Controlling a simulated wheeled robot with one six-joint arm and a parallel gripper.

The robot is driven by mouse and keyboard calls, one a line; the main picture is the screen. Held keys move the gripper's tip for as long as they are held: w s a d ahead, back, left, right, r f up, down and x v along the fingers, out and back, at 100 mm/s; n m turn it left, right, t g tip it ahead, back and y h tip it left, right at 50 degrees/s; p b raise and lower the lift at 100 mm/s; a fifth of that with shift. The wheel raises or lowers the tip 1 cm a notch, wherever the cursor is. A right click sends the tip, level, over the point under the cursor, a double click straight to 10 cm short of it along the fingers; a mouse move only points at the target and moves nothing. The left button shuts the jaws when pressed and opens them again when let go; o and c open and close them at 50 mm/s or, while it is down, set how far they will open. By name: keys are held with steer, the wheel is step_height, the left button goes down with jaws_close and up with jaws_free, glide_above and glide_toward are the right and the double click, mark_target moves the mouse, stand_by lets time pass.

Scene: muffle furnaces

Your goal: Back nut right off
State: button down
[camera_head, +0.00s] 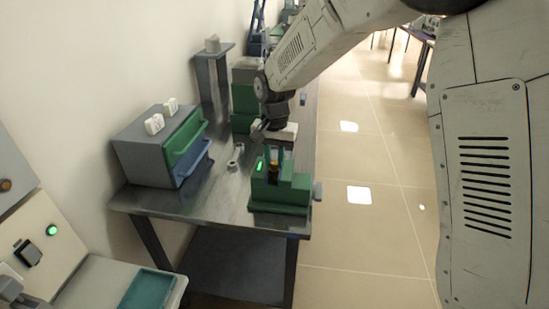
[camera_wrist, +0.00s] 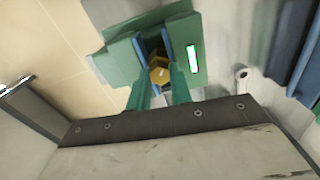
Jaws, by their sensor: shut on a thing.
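A brass hex nut (camera_wrist: 159,73) sits between the blue jaws of a green vise-like fixture (camera_wrist: 120,62). In the head view the fixture (camera_head: 279,198) stands at the front right of the metal bench, and the nut (camera_head: 274,169) shows as a small yellowish spot. My gripper (camera_wrist: 160,80) points down at the fixture from above, with its two green fingers on either side of the nut, shut on it. It also shows in the head view (camera_head: 274,158). The thread under the nut is hidden. A green light glows on the fixture.
A grey spanner-like part (camera_head: 236,157) lies on the bench (camera_head: 225,195) left of the fixture. A grey cabinet with green and blue drawers (camera_head: 150,150) stands further left. Green equipment (camera_head: 245,98) stands behind. The tiled floor at right is open.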

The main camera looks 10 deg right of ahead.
steer(key=n, duration=0.6)
steer(key=shift+n, duration=0.3)
steer(key=n, duration=1.1)
steer(key=shift+n, duration=0.4)
steer(key=n, duration=0.5)
steer(key=shift+n, duration=0.3)
steer(key=c, duration=1.2)
jaws_free()
steer(key=shift+c, duration=0.2)
steer(key=shift+r, duration=0.1)
